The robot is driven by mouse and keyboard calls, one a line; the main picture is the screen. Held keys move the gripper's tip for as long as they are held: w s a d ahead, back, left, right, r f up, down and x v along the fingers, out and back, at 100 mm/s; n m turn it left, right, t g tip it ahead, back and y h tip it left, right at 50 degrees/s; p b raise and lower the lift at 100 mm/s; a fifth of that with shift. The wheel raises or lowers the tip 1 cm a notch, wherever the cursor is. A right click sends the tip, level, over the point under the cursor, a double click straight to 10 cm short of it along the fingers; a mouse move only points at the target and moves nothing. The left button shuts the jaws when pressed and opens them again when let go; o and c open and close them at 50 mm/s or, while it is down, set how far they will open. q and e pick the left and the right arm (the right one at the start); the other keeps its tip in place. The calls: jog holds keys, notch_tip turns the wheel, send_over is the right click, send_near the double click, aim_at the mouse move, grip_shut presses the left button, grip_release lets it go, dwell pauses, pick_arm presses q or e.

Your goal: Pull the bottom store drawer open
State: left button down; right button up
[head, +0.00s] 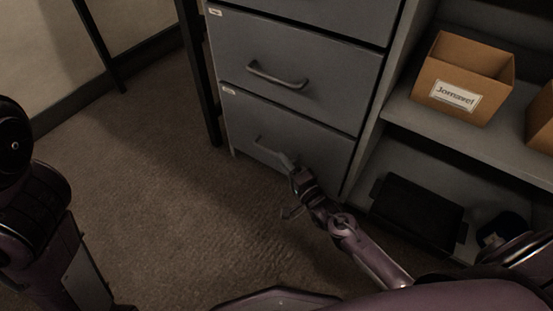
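The bottom store drawer (315,148) is the lowest grey front of the metal cabinet in the head view. It looks closed, level with the drawer above. Its bar handle (266,146) shows at its left part; my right gripper hides the right end. My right gripper (285,187) is in front of this drawer, at the right end of the handle. Its fingers look spread apart, one by the handle and one lower over the carpet. I cannot tell whether it touches the handle. My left arm shows at the left edge, but its gripper is out of view.
A middle drawer (335,95) with its own handle (277,75) is above. To the right, a shelf (460,138) bears a labelled cardboard box (475,65). A black case (415,212) lies below it. The carpet (170,190) left of and before the cabinet is clear.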

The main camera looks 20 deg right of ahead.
jog(key=shift+b+x, duration=0.6)
jog(key=shift+x, duration=1.15)
jog(key=shift+c, duration=0.2)
grip_shut()
